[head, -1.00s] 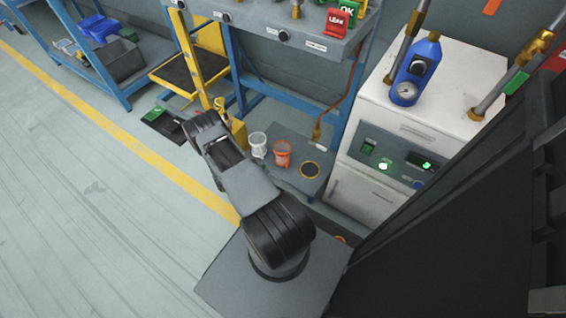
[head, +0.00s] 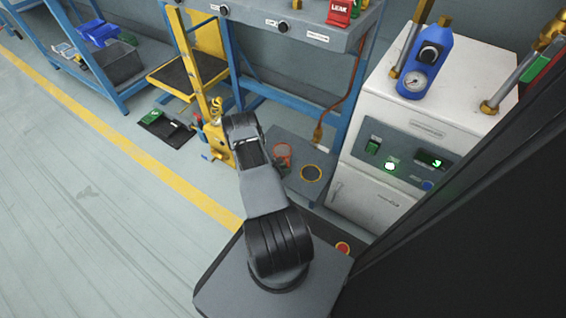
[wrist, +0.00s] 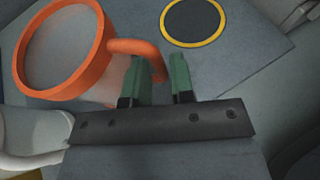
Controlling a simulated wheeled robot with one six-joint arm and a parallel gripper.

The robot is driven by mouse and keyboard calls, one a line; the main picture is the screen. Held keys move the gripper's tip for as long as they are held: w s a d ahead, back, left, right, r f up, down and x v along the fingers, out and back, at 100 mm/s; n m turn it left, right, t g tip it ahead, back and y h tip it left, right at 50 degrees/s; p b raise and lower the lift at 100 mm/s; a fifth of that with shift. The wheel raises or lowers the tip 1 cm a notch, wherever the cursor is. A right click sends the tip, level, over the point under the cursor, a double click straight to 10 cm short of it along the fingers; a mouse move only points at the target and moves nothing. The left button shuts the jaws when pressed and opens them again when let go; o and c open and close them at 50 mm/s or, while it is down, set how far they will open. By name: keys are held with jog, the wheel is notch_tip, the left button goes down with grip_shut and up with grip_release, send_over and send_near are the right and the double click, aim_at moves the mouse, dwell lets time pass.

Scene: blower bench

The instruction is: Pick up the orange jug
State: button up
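The orange jug (head: 283,163) stands on a low grey surface, just right of my arm's end in the head view. In the wrist view the orange jug (wrist: 88,76) shows its round rim at upper left, with its handle reaching right towards my fingers. My gripper (wrist: 160,66) is open, its two green fingertips apart. The curved end of the handle shows in the gap between them, seemingly not gripped. My fingers are hidden in the head view. The lower part of the jug is hidden.
A white jug (wrist: 35,140) is close at lower left in the wrist view. A yellow-ringed dark disc (head: 311,173) lies right of the orange jug on the grey surface (head: 300,190). A white cabinet (head: 370,190) stands to the right, a yellow post (head: 198,85) to the left.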

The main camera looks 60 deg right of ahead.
jog(key=shift+s+d+f, duration=0.25)
jog(key=shift+d, duration=0.35)
grip_shut()
jog(key=shift+r, duration=0.1)
